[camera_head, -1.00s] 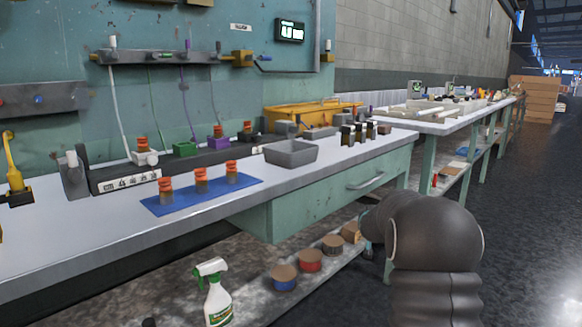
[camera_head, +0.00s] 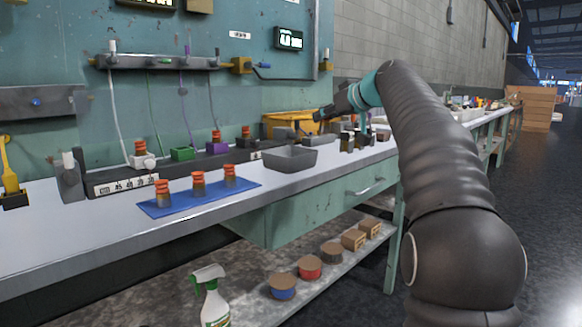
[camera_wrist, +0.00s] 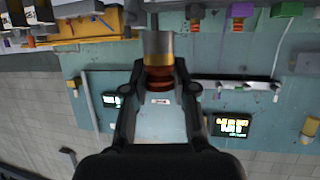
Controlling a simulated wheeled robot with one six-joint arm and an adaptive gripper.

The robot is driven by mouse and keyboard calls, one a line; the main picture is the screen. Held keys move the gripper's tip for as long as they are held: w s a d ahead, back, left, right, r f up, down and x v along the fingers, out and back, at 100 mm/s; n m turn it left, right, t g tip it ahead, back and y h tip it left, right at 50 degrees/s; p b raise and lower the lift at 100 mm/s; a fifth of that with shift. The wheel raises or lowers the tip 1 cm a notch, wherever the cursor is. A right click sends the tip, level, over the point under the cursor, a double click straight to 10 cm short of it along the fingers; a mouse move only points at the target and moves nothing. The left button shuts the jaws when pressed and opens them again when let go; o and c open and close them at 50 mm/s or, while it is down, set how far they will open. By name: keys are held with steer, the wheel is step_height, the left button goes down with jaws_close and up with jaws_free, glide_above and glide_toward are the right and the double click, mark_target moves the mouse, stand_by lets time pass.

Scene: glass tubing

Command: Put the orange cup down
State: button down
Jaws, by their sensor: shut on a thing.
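My gripper (camera_wrist: 160,70) is shut on a cup with red-orange rings and a grey-tan body (camera_wrist: 158,46), seen upside down in the wrist view. In the head view my gripper (camera_head: 320,115) is raised above the bench, behind the grey tray; the held cup cannot be made out there. Three similar orange-topped cups (camera_head: 199,187) stand upright on a blue mat (camera_head: 240,190). More orange-topped pieces stand at the rear rack, by a white holder (camera_head: 143,160) and a purple holder (camera_head: 216,147). A green holder (camera_head: 182,154) shows no cup.
A grey tray (camera_head: 291,159) sits on the bench right of the mat, with small dark bottles (camera_head: 346,141) beside it and a yellow crate (camera_head: 287,124) behind. The bench front (camera_head: 90,225) is clear. A spray bottle (camera_head: 212,300) and round containers (camera_head: 309,268) are below.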

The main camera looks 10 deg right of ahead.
steer(key=shift+w+a, duration=0.1)
steer(key=shift+a, duration=0.35)
steer(key=w+a+f, duration=0.4)
steer(key=w, duration=0.1)
steer(key=w+a+f, duration=0.2)
steer(key=w+a, duration=0.1)
steer(key=shift+w+f, duration=0.2)
steer(key=shift+f, duration=0.25)
steer(key=shift+f+b, duration=0.5)
steer(key=shift+f, duration=1.4)
steer(key=shift+f, duration=0.1)
steer(key=c, duration=0.9)
jaws_free()
steer(key=shift+c, duration=0.2)
steer(key=b+v, duration=0.1)
steer(key=v, duration=1.1)
steer(key=shift+b, duration=0.3)
